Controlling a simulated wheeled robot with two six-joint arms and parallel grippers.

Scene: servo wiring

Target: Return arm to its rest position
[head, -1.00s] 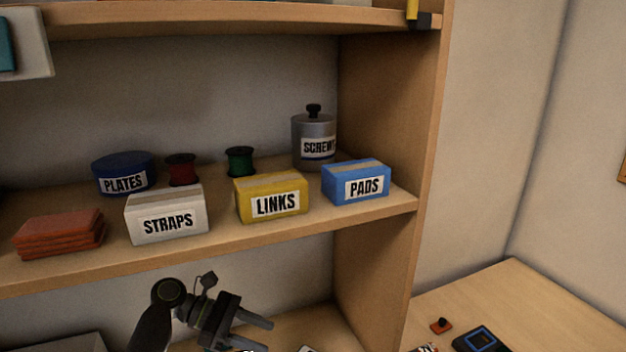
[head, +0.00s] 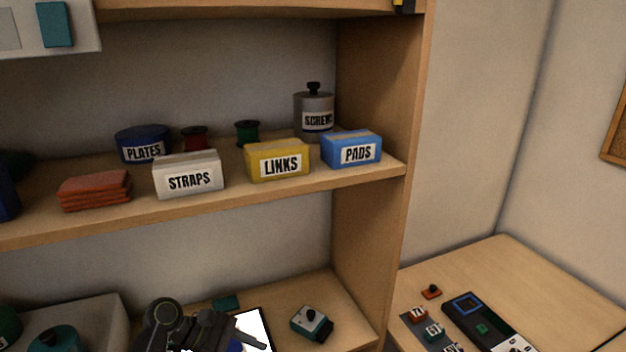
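My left gripper (head: 250,334) is at the bottom edge of the head view, low in front of the lower shelf, with its fingers pointing right. Its fingers look apart, with no held object visible between them, though its lower part is cut off by the frame edge. A white panel with a blue patch (head: 254,325) shows just behind the fingers. My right gripper is out of view.
The upper shelf holds a straps box (head: 188,175), links box (head: 278,160), pads box (head: 351,149), plates tin (head: 143,145) and screws canister (head: 314,115). A teal-and-white device (head: 311,323) lies on the lower shelf. A desk (head: 540,290) with small modules stands right.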

